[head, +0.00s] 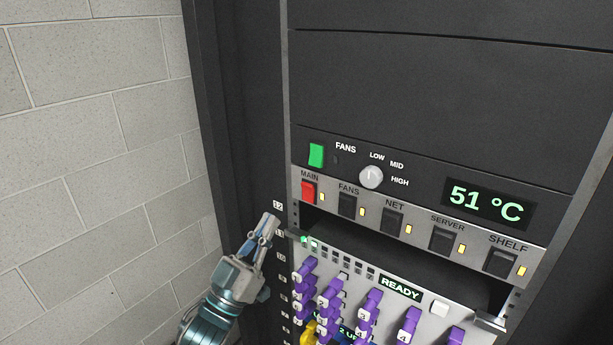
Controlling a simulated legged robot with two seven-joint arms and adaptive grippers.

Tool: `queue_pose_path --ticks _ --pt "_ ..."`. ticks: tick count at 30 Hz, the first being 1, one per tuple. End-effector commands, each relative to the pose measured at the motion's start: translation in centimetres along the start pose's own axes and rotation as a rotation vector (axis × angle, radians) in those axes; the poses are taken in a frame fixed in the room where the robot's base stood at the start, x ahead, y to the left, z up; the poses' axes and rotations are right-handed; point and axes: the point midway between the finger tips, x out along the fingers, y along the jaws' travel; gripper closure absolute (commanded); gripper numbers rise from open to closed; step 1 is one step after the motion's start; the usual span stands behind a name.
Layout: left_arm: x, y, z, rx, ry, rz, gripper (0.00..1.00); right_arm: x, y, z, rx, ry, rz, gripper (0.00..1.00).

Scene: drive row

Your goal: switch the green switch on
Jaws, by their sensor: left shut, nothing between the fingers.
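The green switch (316,155) is a rocker on the dark fan panel, left of the FANS label. I cannot tell which way it is tipped. A small dark spot beside it shows no light. My left gripper (269,222) is shut and empty. It is below and to the left of the green switch, in front of the rack's left post, apart from the switch. My right gripper is not in view.
A round knob (371,177) sits right of the switch. Below are a red MAIN switch (309,192) and several black switches with amber lights. A temperature display (489,204) reads 51 °C. Purple-handled drives (331,292) fill the lower unit. A block wall (95,150) stands left.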

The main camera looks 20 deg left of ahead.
Motion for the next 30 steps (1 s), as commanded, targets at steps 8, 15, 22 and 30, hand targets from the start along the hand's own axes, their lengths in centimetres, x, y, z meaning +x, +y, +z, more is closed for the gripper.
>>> queue_pose_path --ticks 8,15,22,30 --pt "0.2 0.0 0.1 0.000 -0.003 -0.001 1.00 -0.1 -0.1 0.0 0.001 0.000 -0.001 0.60" --pt "3.6 0.1 -0.1 0.000 -0.004 -0.001 1.00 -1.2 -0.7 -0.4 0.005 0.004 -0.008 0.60" --pt "8.6 0.0 -0.1 0.000 -0.004 -0.003 1.00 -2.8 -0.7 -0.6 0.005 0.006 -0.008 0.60" --pt "12.0 0.0 2.0 0.000 -0.007 -0.003 1.00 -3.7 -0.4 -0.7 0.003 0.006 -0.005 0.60"
